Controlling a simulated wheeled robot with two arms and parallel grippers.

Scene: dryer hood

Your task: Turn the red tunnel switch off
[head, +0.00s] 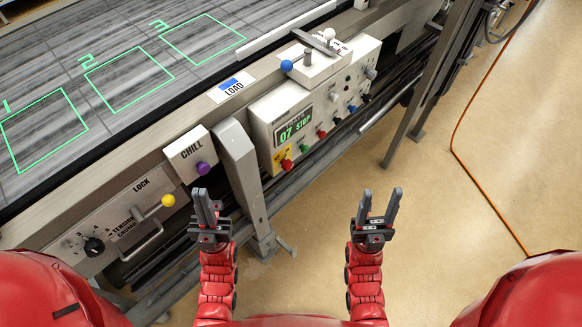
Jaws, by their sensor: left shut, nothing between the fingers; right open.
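A white control panel (315,110) is fixed to the side of the conveyor machine, with a green display reading "07 STOP". A row of small colored knobs or switches runs along its lower edge. A red knob (287,164) sits at the lower left by a yellow label, and another red knob (321,133) sits further right, past a green one. Their labels are too small to read, so I cannot tell which is the tunnel switch or its position. My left gripper (207,198) is shut and empty, below the CHILL box. My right gripper (381,200) is open and empty, apart from the panel.
The CHILL box (192,155) has a purple knob. A grey post (241,175) stands between it and the panel. A LOCK lever (152,212) with a yellow ball is at left. A box with a blue ball lever (315,66) is above the panel.

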